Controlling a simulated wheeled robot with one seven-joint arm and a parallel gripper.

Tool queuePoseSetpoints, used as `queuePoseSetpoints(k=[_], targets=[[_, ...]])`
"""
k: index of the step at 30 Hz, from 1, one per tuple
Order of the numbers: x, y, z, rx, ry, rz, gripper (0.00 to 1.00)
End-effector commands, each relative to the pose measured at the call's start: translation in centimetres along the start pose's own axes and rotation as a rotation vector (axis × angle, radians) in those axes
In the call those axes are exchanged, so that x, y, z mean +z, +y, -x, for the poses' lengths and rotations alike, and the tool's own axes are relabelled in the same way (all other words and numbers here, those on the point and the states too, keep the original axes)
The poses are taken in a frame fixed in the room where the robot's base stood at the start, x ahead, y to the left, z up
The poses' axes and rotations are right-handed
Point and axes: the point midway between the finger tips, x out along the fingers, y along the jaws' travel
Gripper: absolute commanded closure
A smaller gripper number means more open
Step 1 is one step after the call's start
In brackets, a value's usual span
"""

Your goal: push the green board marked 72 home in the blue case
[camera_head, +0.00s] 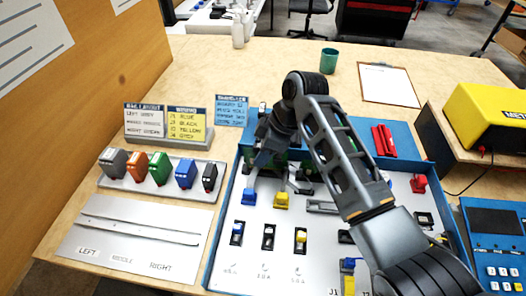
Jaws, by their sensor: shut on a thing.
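The blue case (226,222) stands open on the table, with a light panel inside. My arm reaches over it from the lower right and bends down to its back part. My gripper (265,160) is low at the back left of the case, shut on a green board (306,168). Only small green patches of the board show beside and behind my gripper. The mark 72, the board's lower edge and how deep it sits are hidden.
Blue (249,196) and yellow (282,200) connectors stand just in front of my gripper. A red part (384,140) lies at the case's back right. A yellow meter (490,115) stands right.

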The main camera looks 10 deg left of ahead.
Motion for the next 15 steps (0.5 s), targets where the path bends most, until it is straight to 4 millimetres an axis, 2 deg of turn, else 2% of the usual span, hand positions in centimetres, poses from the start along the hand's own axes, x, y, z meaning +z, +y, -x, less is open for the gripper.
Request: queuePoseSetpoints(k=[15], targets=[[0.48, 0.0, -1.19, 0.0, 0.0, 0.001, 1.0]])
